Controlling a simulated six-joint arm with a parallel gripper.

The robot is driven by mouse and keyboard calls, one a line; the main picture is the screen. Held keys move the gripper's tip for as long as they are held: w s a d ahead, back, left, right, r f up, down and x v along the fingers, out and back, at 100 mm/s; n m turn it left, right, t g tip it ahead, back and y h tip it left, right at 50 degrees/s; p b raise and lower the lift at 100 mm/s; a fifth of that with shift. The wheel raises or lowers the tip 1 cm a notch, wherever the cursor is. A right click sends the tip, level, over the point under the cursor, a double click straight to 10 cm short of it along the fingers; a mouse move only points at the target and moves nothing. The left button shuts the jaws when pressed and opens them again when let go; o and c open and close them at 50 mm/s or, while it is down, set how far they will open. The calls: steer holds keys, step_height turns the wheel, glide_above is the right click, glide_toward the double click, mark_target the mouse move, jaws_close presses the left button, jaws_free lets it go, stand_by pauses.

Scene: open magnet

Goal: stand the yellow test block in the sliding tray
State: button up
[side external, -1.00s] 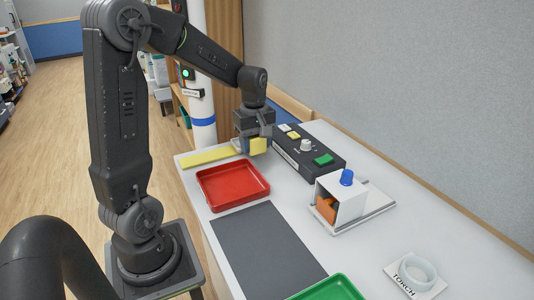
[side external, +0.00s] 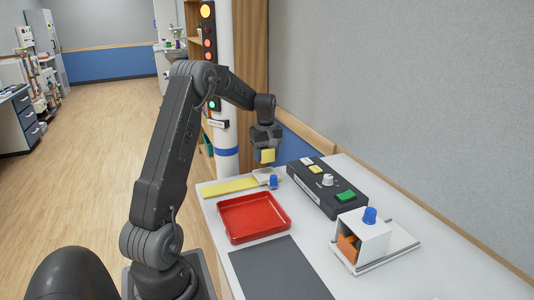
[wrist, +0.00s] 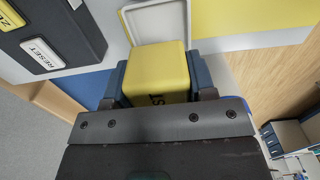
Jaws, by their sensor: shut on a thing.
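My gripper (side external: 266,152) is shut on the yellow test block (side external: 267,156) and holds it above the far end of the table. In the wrist view the block (wrist: 158,70) sits between two dark blue finger pads, with part of its black lettering showing. A small pale, rimmed tray (side external: 262,174) lies below the block, beside a flat yellow strip (side external: 230,186). The tray also shows behind the block in the wrist view (wrist: 128,24). I cannot tell for sure whether this is the sliding tray.
A small blue object (side external: 273,182) stands by the pale tray. A black control box (side external: 318,190) with buttons is to the right. A red tray (side external: 254,222), a dark mat (side external: 280,272) and a white housing (side external: 362,236) with a blue knob and orange part are nearer. A white post (side external: 225,130) stands behind.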

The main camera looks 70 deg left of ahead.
mark_target(266, 177)
steer(key=shift+f, duration=3)
steer(key=o, duration=0.9)
steer(key=shift+c, duration=0.2)
steer(key=shift+o, duration=0.9)
step_height(266, 177, up, 14)
steer(key=shift+f, duration=0.1)
